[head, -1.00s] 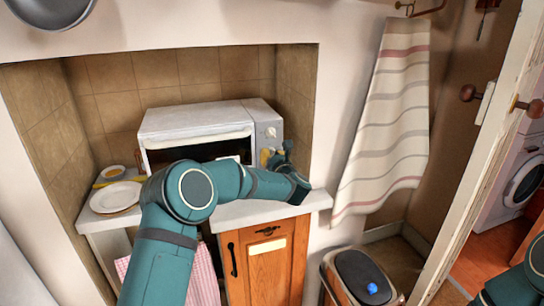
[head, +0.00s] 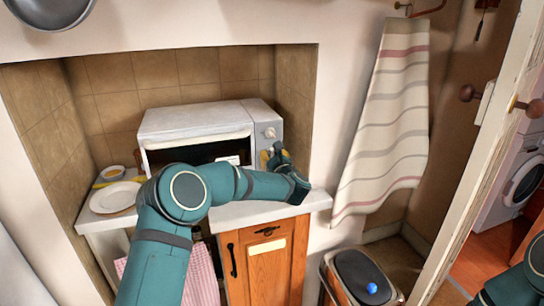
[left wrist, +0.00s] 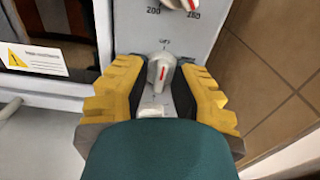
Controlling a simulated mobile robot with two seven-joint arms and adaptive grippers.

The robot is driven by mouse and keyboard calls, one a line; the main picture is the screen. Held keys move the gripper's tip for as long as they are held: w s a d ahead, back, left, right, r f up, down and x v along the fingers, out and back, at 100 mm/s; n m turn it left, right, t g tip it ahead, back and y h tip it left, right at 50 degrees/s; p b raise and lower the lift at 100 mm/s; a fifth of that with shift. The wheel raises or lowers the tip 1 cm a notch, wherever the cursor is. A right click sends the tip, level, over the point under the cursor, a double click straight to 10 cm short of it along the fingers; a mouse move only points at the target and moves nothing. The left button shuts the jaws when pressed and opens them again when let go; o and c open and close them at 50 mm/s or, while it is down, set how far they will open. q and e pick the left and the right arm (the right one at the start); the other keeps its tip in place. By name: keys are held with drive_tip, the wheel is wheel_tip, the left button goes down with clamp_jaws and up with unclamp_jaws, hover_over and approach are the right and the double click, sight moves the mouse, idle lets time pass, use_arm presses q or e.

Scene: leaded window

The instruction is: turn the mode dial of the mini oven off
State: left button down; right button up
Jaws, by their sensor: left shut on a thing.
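The white mini oven (head: 195,119) stands on the counter in the alcove, its control panel on the right side of its front. In the left wrist view the mode dial (left wrist: 162,70) is a light grey knob with a red mark. The mark points up, tilted slightly right, near a small label that looks like "OFF". My left gripper (left wrist: 160,76) has its yellow fingers on both sides of this dial and is shut on it. In the head view the left gripper (head: 267,157) is at the panel, hiding the dial. My right gripper is out of view.
Another dial (left wrist: 180,4) with numbers sits above on the panel (left wrist: 208,32). A pale part (left wrist: 152,109) below is partly hidden. Plates (head: 115,196) lie left of the oven. The tiled alcove wall (head: 296,100) is close on the right. A bin (head: 362,277) stands below right.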

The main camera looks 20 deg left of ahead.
use_arm(q)
drive_tip(key=shift+a+r, duration=0.1)
drive_tip(key=shift+a, duration=0.05)
drive_tip(key=c, duration=0.6)
unclamp_jaws()
drive_tip(key=shift+w, duration=0.1)
drive_tip(key=shift+c, duration=0.2)
drive_tip(key=v, duration=1.2)
